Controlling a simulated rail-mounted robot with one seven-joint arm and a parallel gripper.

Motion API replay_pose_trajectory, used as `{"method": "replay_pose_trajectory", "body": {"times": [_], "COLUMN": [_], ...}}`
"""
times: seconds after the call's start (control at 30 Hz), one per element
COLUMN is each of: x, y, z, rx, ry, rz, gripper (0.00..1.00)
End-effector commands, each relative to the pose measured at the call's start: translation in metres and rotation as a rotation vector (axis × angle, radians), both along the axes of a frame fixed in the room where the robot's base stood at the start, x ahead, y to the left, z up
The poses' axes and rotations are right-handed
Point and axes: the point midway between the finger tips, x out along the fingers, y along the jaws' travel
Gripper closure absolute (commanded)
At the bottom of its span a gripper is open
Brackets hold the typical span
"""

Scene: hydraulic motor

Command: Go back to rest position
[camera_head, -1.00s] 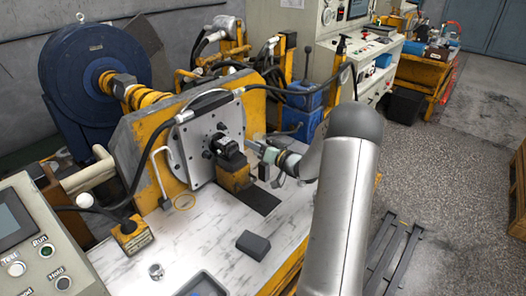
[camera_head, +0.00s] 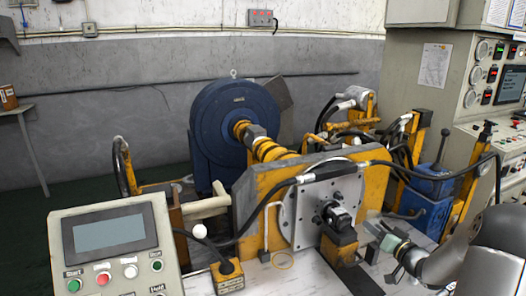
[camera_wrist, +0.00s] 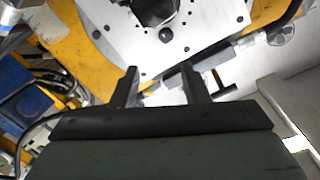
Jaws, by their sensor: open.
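My gripper (camera_head: 376,229) is at the right of the test stand in the head view, its fingers pointing left toward a small black motor part (camera_head: 340,216). In the wrist view my gripper (camera_wrist: 159,69) shows two dark fingers apart with nothing held between them. The black part sits in front of the light metal mounting plate (camera_head: 300,207), above a yellow block (camera_head: 338,246). The plate also shows at the top of the wrist view (camera_wrist: 205,40). My fingers look apart from the black part. My arm fills the lower right of the head view.
A control box (camera_head: 115,245) with a screen and buttons stands at lower left. A large blue drum (camera_head: 232,130) is behind the yellow frame (camera_head: 262,185). Hoses arch over the plate near my gripper. Blue boxes (camera_head: 425,212) and a gauge cabinet (camera_head: 450,75) stand at right.

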Motion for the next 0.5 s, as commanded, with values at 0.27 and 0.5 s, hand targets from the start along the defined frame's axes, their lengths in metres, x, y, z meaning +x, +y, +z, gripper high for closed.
{"method": "replay_pose_trajectory", "body": {"times": [0.27, 0.5], "x": [-0.021, -0.158], "y": [0.083, 0.173], "z": [0.034, 0.039], "rx": [-0.399, -0.566], "ry": [0.422, 0.909], "rz": [-0.211, -0.174], "gripper": [0.59, 0.59]}}
